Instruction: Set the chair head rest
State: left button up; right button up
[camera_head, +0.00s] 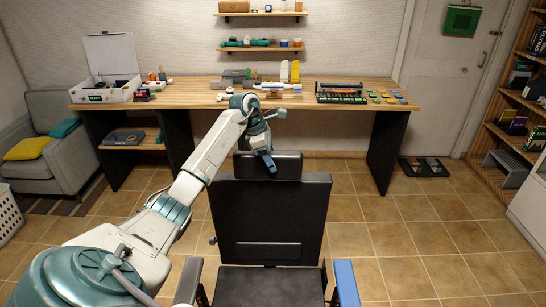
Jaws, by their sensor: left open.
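A black chair (268,215) stands in front of me, its backrest upright and facing me. Its black head rest (287,165) sits at the top of the backrest, partly hidden behind my left gripper. My left arm reaches in from the lower left across the floor. My left gripper (274,140) is open at the head rest; one finger points down in front of it and the other points right, above it. I cannot tell whether the gripper touches the head rest. My right gripper is not in view.
A wooden workbench (200,92) with many small items stands behind the chair. A grey armchair (70,165) is at the left, a white basket (8,215) at the left edge. A bookshelf (510,110) lines the right wall. The tiled floor right of the chair is clear.

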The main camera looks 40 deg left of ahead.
pick_arm(q)
jog(key=shift+s+d+f, duration=0.15)
jog(key=shift+d+f, duration=0.1)
jog(key=shift+f, duration=0.25)
jog(key=shift+f, duration=0.1)
